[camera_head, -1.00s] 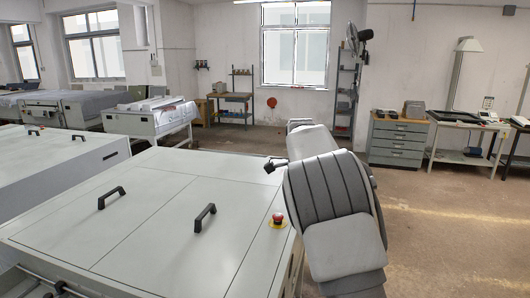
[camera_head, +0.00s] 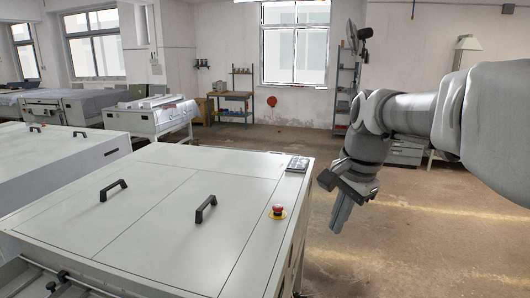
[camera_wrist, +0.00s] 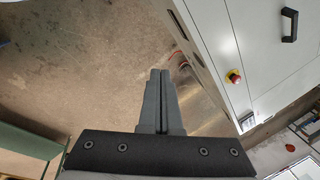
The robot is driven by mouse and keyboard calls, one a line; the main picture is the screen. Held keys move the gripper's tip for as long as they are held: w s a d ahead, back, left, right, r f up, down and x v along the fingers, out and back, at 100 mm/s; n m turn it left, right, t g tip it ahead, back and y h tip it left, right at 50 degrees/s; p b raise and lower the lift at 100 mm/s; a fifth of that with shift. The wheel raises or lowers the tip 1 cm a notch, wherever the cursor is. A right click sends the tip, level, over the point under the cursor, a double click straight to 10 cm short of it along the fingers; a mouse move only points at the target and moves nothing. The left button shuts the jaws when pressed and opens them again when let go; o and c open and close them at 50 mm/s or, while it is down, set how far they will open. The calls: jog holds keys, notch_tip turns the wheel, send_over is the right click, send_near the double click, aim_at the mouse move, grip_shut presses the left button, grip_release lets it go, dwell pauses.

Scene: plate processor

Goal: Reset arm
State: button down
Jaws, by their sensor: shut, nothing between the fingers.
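My gripper (camera_head: 341,218) hangs to the right of the plate processor in the head view, pointing down over open floor. Its fingers are together with nothing between them; they also show shut in the wrist view (camera_wrist: 159,75). My arm reaches in from the right edge of the head view. The plate processor (camera_head: 150,235) is a large pale grey machine with a flat top and two black handles. My gripper is apart from it. In the wrist view the machine (camera_wrist: 245,50) lies at the upper right.
A red emergency button (camera_head: 278,210) on a yellow base and a small keypad (camera_head: 298,163) sit at the machine's right edge. Another pale machine (camera_head: 55,165) stands left. Bare floor (camera_head: 430,235) lies to the right. Drawers (camera_head: 405,150) and shelves (camera_head: 342,100) stand behind.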

jog(key=s+f+n+t, duration=0.1)
jog(key=s+f+n, duration=0.1)
jog(key=s, duration=0.4)
jog(key=s+f+n+t+b, duration=0.1)
jog(key=s+f+n, duration=0.1)
jog(key=s+n, duration=0.3)
jog(key=s+f+n+t+h+b, duration=0.1)
jog(key=s+f+n, duration=0.1)
jog(key=s+n, duration=0.2)
jog(key=s, duration=0.3)
jog(key=shift+s+f, duration=0.25)
